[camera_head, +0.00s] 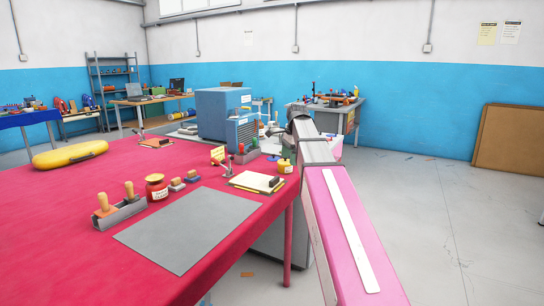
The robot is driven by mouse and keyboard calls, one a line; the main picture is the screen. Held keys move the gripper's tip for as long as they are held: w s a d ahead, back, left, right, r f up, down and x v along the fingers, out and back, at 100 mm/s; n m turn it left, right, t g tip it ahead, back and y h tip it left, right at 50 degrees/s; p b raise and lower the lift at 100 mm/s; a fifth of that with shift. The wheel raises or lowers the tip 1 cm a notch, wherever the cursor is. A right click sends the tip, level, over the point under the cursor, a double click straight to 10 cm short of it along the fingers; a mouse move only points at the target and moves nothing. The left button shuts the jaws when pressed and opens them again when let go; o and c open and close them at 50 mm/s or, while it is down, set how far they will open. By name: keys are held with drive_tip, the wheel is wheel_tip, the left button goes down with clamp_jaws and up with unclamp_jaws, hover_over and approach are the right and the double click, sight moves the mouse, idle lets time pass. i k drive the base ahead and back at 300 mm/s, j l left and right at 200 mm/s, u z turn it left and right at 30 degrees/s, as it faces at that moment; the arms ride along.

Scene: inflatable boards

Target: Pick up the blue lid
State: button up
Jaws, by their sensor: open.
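I cannot make out a blue lid for certain in the head view. Small dark-blue and wooden pieces (177,184) lie on the red-covered table (80,215), beside a red jar with a yellow lid (156,187). A small blue-grey piece (273,158) lies near the table's far right edge, too small to identify. My pink and grey arm reaches from the bottom right toward the back, ending in view at a dark joint. My gripper is not visible.
A grey mat (190,229) lies at the table's front. The floor on the right is mostly clear; a brown board (512,139) leans on the wall.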

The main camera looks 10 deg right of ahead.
sight(273, 158)
drive_tip(key=i, duration=1.1)
